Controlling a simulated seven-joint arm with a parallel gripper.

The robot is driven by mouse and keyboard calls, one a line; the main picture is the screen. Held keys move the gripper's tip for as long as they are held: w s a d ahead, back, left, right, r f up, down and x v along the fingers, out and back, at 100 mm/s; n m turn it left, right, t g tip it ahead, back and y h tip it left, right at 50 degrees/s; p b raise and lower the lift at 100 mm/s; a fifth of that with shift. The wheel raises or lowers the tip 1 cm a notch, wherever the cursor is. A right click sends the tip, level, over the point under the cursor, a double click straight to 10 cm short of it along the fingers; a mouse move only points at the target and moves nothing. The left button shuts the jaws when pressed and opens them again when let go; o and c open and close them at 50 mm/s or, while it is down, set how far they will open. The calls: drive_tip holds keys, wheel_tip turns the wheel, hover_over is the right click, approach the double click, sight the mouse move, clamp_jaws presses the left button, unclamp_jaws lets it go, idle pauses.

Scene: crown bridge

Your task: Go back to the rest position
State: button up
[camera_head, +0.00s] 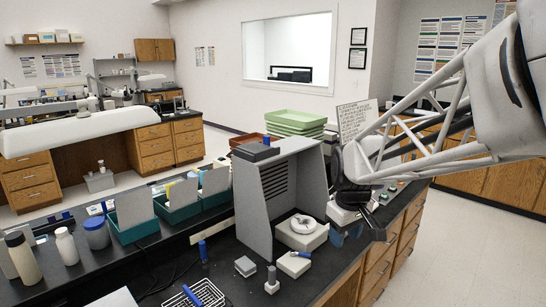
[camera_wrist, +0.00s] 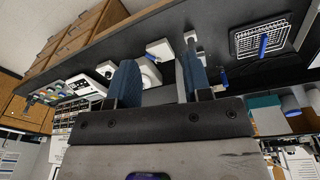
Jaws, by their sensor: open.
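My gripper (camera_head: 347,235) hangs over the right part of the black bench, just right of a white device with a round top (camera_head: 302,232). In the wrist view, its two blue fingers (camera_wrist: 158,68) stand apart with nothing held between them. The round-topped device (camera_wrist: 150,72) shows beyond and beside the left finger, partly hidden by it. A white block (camera_wrist: 160,48) lies beyond the gap. I cannot tell exactly how high the fingers are above the bench.
A grey upright housing (camera_head: 268,200) stands left of my gripper. A wire basket with a blue item (camera_head: 195,295) is at the front; small blocks (camera_head: 245,266) lie nearby. Teal bins (camera_head: 180,222) and bottles (camera_head: 66,246) stand left. Open floor (camera_head: 480,245) lies right of the bench.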

drive_tip(key=s+d+m+t, duration=0.1)
drive_tip(key=s+m, duration=0.5)
drive_tip(key=s, duration=1.8)
drive_tip(key=shift+d, duration=0.2)
